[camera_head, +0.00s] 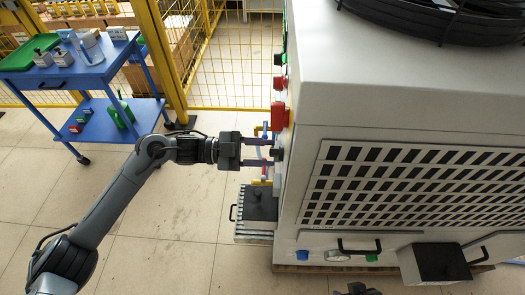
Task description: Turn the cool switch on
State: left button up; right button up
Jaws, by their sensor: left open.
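The large grey machine (400,95) fills the right side. A row of switches and knobs runs along its left panel, seen nearly edge-on. These include a black knob (278,59), a small red knob (280,83), a larger red part (279,115) and a low black knob (278,154). I cannot read any label, so which one is the cool switch is unclear. My left gripper (263,152) is open, its two fingers pointing at the panel, close to the low black knob. Whether they touch it is unclear. My right gripper is not clearly seen.
A blue trolley (85,75) with tools stands at upper left, before a yellow fence (235,60). A dark box (260,203) on a slatted base sits below the gripper. Another dark box (440,262) projects from the machine's lower front. The tiled floor is clear around my left arm.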

pick_arm(q)
jog(key=shift+a, duration=0.1)
jog(key=a+p, duration=0.2)
jog(key=a, duration=0.8)
jog(key=shift+a, duration=0.35)
jog(key=shift+w, duration=0.1)
